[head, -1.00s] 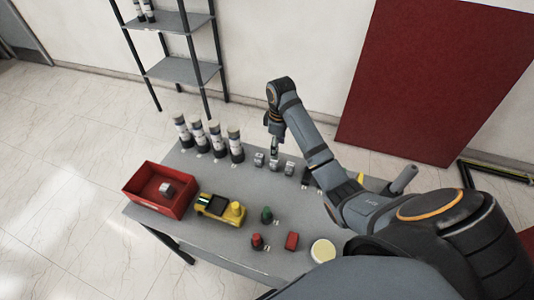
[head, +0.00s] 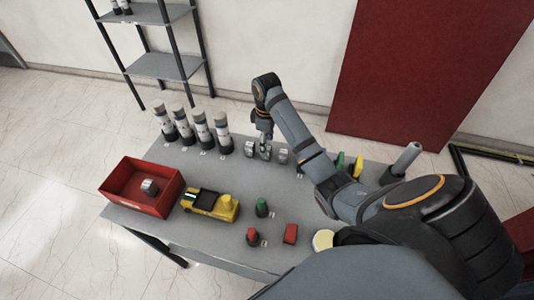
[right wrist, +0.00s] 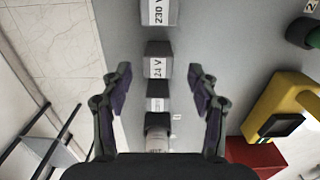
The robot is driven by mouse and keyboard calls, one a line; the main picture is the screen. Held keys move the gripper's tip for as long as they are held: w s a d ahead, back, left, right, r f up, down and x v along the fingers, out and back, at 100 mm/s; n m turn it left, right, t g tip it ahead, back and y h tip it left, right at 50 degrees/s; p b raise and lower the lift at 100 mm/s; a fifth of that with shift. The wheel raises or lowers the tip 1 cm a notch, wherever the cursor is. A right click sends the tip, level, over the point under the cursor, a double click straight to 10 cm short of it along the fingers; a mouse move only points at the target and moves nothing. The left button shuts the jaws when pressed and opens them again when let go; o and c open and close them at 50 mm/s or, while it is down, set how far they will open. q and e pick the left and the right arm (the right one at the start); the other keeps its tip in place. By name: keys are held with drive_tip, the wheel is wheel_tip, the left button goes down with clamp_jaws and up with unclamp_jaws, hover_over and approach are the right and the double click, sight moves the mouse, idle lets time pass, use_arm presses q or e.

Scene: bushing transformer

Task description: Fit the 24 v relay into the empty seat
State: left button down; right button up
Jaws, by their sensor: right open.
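The 24 V relay is a grey block (right wrist: 159,62) with a "24 V" label in the right wrist view. In the head view it appears to be the middle block (head: 265,153) of a short row on the table. My right gripper (right wrist: 160,75) is open, its fingers apart on either side of the row near this relay, with nothing held. In the head view the gripper (head: 264,143) is pointing down just over the row. A red bin (head: 123,205) at the left holds a grey block (head: 149,186). I cannot tell where the empty seat is. My left gripper is out of view.
A 230 V block (right wrist: 158,12) and another grey block (right wrist: 157,97) flank the relay. Several capped cylinders (head: 203,132) stand left of the row.

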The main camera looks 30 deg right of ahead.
wheel_tip(320, 180, down, 4)
drive_tip(key=shift+w+r+b, duration=0.1)
drive_tip(key=shift+w+b, duration=0.05)
drive_tip(key=shift+b, duration=0.75)
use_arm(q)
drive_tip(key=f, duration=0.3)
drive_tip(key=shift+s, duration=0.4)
use_arm(e)
drive_tip(key=shift+r, duration=0.1)
drive_tip(key=shift+c, duration=0.3)
drive_tip(key=shift+c, duration=1.3)
drive_tip(key=c, duration=0.9)
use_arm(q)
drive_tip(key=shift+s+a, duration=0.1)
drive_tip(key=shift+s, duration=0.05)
use_arm(e)
drive_tip(key=shift+c, duration=0.2)
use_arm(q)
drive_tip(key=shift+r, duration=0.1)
use_arm(e)
drive_tip(key=shift+r, duration=0.1)
